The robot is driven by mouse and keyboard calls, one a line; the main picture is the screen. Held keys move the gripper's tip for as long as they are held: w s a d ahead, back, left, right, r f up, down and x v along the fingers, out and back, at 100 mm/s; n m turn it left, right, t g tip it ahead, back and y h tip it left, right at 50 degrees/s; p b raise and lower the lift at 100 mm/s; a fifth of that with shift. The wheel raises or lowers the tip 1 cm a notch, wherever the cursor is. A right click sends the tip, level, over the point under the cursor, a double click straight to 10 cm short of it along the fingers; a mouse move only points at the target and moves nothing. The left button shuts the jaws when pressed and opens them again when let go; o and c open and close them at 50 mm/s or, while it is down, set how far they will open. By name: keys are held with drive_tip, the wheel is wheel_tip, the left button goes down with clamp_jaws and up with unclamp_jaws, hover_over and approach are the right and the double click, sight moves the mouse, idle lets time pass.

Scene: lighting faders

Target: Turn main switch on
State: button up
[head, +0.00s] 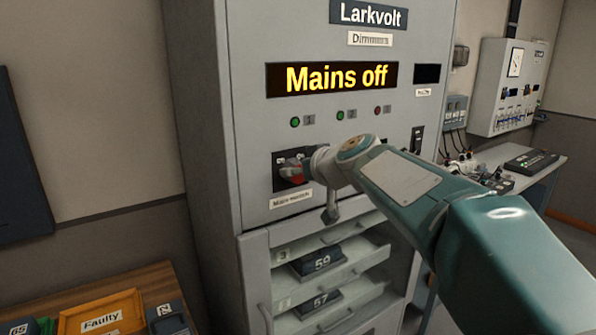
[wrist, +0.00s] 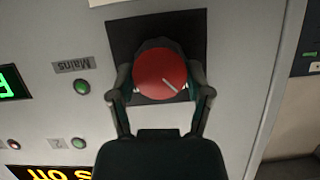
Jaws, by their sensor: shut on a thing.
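The main switch is a round red knob (head: 297,178) on a black plate (head: 279,183) on the grey cabinet front. It shows large in the wrist view (wrist: 159,69), with a pale line slanting toward the lower right. My gripper (head: 306,167) is at the knob, its two fingers (wrist: 160,84) closed on opposite sides of it. In the head view my gripper and wrist hide part of the knob and plate. The display (head: 332,78) above reads "Mains off" in yellow.
Small indicator lamps (head: 340,115) sit above the switch, two green and one red. Below are open shelves with modules marked 59 (head: 320,262) and 57 (head: 320,300). An orange "Faulty" tray (head: 102,314) is on a wooden bench at lower left. A side table (head: 530,160) stands right.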

drive_tip(key=m, duration=0.1)
drive_tip(key=m+g+y, duration=0.1)
drive_tip(key=shift+w+d+f+m, duration=0.1)
drive_tip(key=shift+d+f+m, duration=0.05)
drive_tip(key=shift+m, duration=0.15)
drive_tip(key=m+y, duration=0.2)
drive_tip(key=m, duration=0.1)
drive_tip(key=shift+w+d+f+g+y, duration=0.1)
drive_tip(key=shift+g+y, duration=0.2)
drive_tip(key=m+y, duration=0.1)
drive_tip(key=m, duration=0.2)
drive_tip(key=shift+f+m+y, duration=0.15)
drive_tip(key=shift+m+y, duration=0.25)
drive_tip(key=shift+f+m+y, duration=0.15)
drive_tip(key=shift+m+y, duration=0.65)
drive_tip(key=shift+m, duration=1)
drive_tip(key=o, duration=1.1)
drive_tip(key=shift+w, duration=0.1)
drive_tip(key=shift+o, duration=0.2)
